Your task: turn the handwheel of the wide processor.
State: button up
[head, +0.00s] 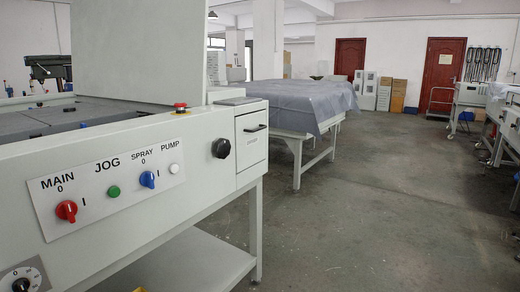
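A wide off-white machine, which looks like the processor (215,185), fills the left of the head view, close to me. A round black knob (221,148) sticks out of its front face, right of the control panel; it may be the handwheel, but I cannot tell for sure. The panel (120,190) carries a red MAIN switch (66,210), a green JOG button (113,191), a blue SPRAY switch (147,179) and a white PUMP button (173,168). A graduated dial (22,285) is cut off at the lower left. My gripper is not in view.
A red emergency button (180,107) sits on the machine's top edge. A drawer-like box with a handle (252,150) is at its right end. Behind stands a table covered with a grey sheet (300,98). Open concrete floor (390,210) lies to the right, with equipment along the right edge.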

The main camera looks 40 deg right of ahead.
aim_at(222, 148)
jog(key=z, duration=0.9)
jog(key=i+j, duration=0.05)
